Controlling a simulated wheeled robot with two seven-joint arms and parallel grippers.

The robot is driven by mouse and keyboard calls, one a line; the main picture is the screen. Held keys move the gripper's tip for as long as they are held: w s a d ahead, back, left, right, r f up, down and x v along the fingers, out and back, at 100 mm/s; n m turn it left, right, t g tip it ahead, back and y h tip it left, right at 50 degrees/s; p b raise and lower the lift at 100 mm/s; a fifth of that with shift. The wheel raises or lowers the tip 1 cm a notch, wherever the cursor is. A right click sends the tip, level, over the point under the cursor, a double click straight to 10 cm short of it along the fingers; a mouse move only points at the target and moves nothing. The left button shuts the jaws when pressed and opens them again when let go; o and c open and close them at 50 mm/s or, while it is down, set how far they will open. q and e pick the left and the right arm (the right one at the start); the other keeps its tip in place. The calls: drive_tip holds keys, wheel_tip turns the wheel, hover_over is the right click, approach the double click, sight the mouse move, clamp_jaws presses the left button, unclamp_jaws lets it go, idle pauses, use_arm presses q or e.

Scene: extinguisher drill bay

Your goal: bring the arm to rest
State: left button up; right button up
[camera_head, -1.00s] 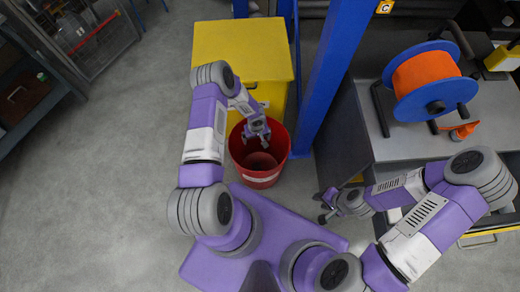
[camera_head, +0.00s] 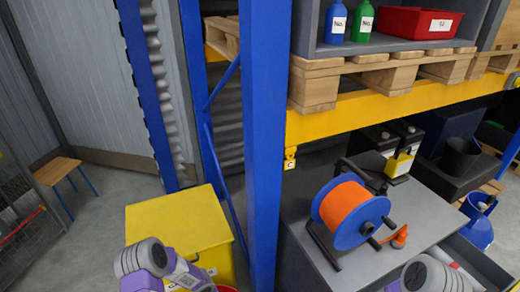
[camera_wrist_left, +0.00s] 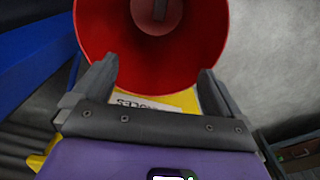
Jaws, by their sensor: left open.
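My left gripper (camera_wrist_left: 160,70) shows in the left wrist view with its two fingers spread apart and nothing between them. The red bin (camera_wrist_left: 100,30) opens just beyond the fingertips, and something dark lies at its bottom, too unclear to name. In the head view only a sliver of the bin's rim (camera_head: 228,289) shows at the bottom edge. There, links of my left arm are at the lower left and my right arm's at the lower right. Neither gripper is visible in the head view.
A yellow box (camera_head: 180,225) stands beside the bin, close to a blue rack post (camera_head: 264,150). Open floor lies at left.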

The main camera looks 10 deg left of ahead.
use_arm(q)
drive_tip(key=s+d+r+m+h, duration=0.2)
drive_tip(key=s+d+r, duration=0.1)
drive_tip(key=s+d, duration=0.4)
drive_tip(key=s+d+r+m+h, duration=0.2)
drive_tip(key=s+d+r+m, duration=0.1)
drive_tip(key=s+d, duration=0.5)
drive_tip(key=shift+s+d+r+m+t, duration=0.3)
drive_tip(key=shift+d+r, duration=0.1)
drive_tip(key=shift+r, duration=0.4)
